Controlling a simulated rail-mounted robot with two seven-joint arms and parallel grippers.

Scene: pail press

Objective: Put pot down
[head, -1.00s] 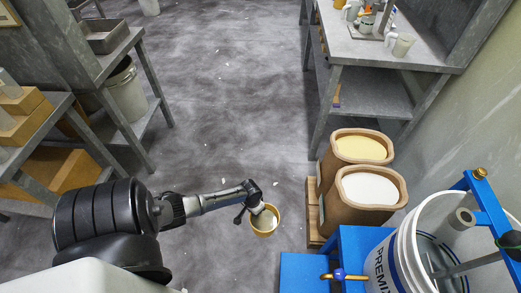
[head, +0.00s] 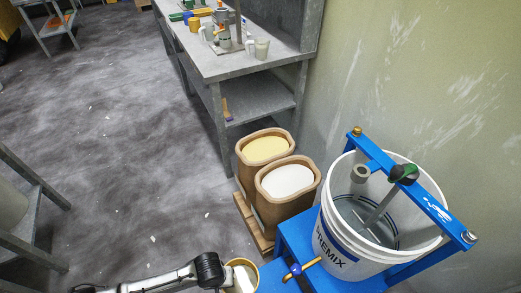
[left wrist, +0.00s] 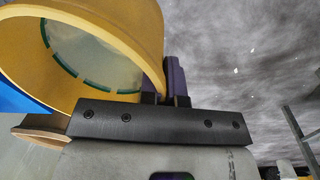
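A yellow pot (head: 232,264) shows at the bottom of the head view, at the end of my left arm and beside the blue stand. In the left wrist view the yellow pot (left wrist: 120,25) fills the upper left, its open mouth showing a pale inside with a green dashed ring. My left gripper (left wrist: 176,80) has its purple fingers close together at the pot's side and appears shut on it. The exact grip is partly hidden. My right gripper is not in view.
A blue press stand (head: 300,240) holds a white PREMIX pail (head: 345,255) under a blue crossbar (head: 420,195). Two brown bins, one with yellow powder (head: 265,149) and one with white powder (head: 288,180), stand behind it. A grey workbench (head: 225,70) is farther back. Open floor lies left.

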